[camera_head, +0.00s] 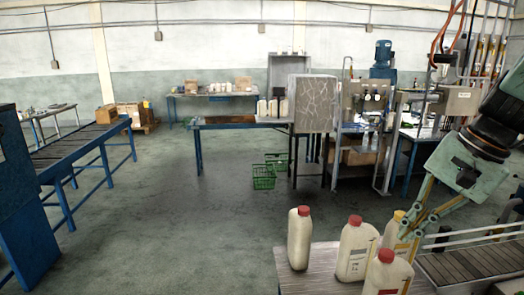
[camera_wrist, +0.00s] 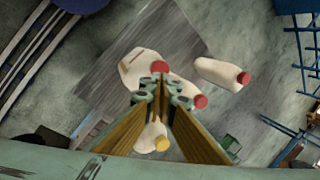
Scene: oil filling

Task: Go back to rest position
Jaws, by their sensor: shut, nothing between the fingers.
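My gripper (camera_head: 408,235) is at the right of the head view, pointing down over the near table (camera_head: 318,284). Its fingers are shut and empty; their tips meet near the middle of the wrist view (camera_wrist: 160,82). A cream bottle with a yellow cap (camera_head: 392,236) stands close to the fingers in the head view. Three cream bottles with red caps stand on the same table: one at the left (camera_head: 299,243), one in the middle (camera_head: 353,252) and one in front (camera_head: 387,278). The yellow-capped bottle (camera_wrist: 150,136) is partly hidden by the fingers in the wrist view.
A roller conveyor (camera_head: 470,262) runs at the right beside the table. A blue-framed conveyor (camera_head: 75,150) stands at the left. A filling machine (camera_head: 365,105) and workbench are at the back. Green crates (camera_head: 264,178) lie on the floor. The middle floor is clear.

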